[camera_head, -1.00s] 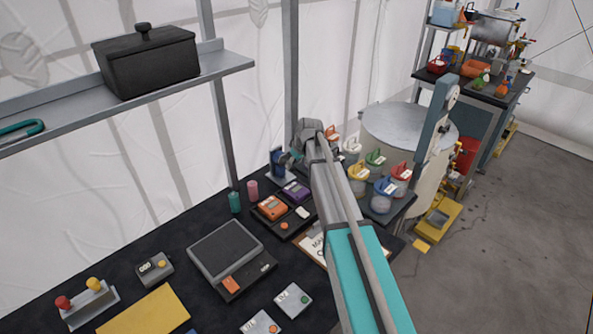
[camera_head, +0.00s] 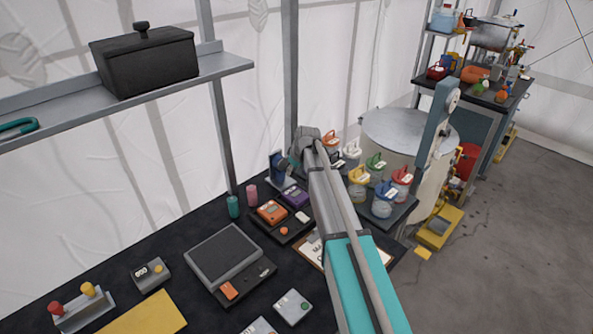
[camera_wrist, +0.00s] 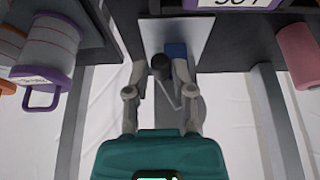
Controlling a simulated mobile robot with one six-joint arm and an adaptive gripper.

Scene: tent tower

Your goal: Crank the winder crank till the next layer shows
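The winder (camera_head: 279,170) is a small blue and grey device at the back edge of the black table, left of my arm in the head view. In the wrist view its pale grey plate (camera_wrist: 205,36) stands upright with a blue part (camera_wrist: 176,50) on it. A dark round knob (camera_wrist: 160,68), apparently the crank handle, sits between my fingertips. My gripper (camera_wrist: 160,72) has its fingers apart on either side of the knob, with a visible gap on the left; contact on the right is unclear. In the head view my gripper (camera_head: 298,154) is partly hidden by its own wrist.
Several lidded pots (camera_head: 383,200) stand right of my arm. A shelf (camera_head: 225,65) with a black box hangs above left.

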